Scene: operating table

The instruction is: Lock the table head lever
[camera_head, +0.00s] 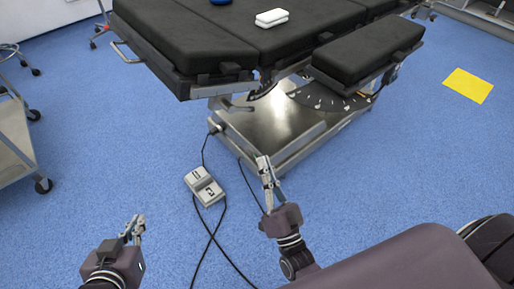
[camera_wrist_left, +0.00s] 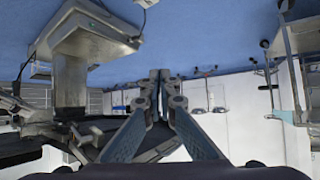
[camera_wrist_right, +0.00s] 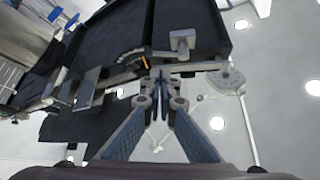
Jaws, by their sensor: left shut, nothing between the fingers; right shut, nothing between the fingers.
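The operating table (camera_head: 190,38) has black pads and stands at the top of the head view. A smaller black pad section (camera_head: 368,50) sits at its right end. Metal fittings (camera_head: 262,82) show under the near edge; I cannot tell which of them is the head lever. My right gripper (camera_head: 265,168) is shut and empty, in front of the table base and apart from the fittings. My left gripper (camera_head: 137,228) is shut and empty at lower left, over the floor. The shut fingers also show in the left wrist view (camera_wrist_left: 160,78) and the right wrist view (camera_wrist_right: 161,80).
A grey foot pedal (camera_head: 204,186) with black cables lies on the blue floor. The metal table base (camera_head: 285,125) stands behind it. A trolley (camera_head: 15,140) is at the left. A white object (camera_head: 272,17) lies on the table. A yellow sheet (camera_head: 467,86) lies at the right.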

